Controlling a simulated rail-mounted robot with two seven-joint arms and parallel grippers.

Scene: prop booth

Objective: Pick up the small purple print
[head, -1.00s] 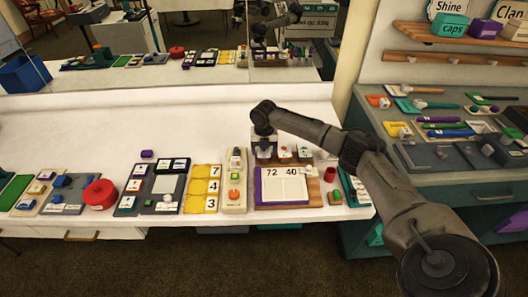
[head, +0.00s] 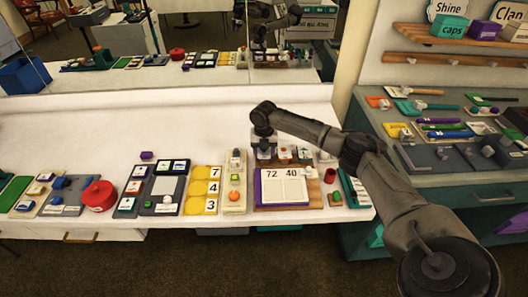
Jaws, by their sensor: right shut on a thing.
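My right gripper (head: 263,147) is over the back left of a wooden board (head: 316,190). It is shut on a small pale block (head: 264,154); the jaws and arm hide part of it, and I see no purple on it. Two more small pale blocks with coloured marks, one green (head: 304,153), stand to its right. An open book with a purple edge (head: 258,190) lies on this board. A small purple block (head: 147,155) sits alone on the white counter, far left of the gripper. I cannot tell which thing is the purple print. My left gripper is not in view.
A red round tin (head: 99,195), a grey board (head: 164,188), yellow number tiles (head: 201,188) and a cream strip (head: 235,185) line the counter's front. A mirror (head: 150,60) stands behind. A grey-green bench (head: 450,180) with tools stands right.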

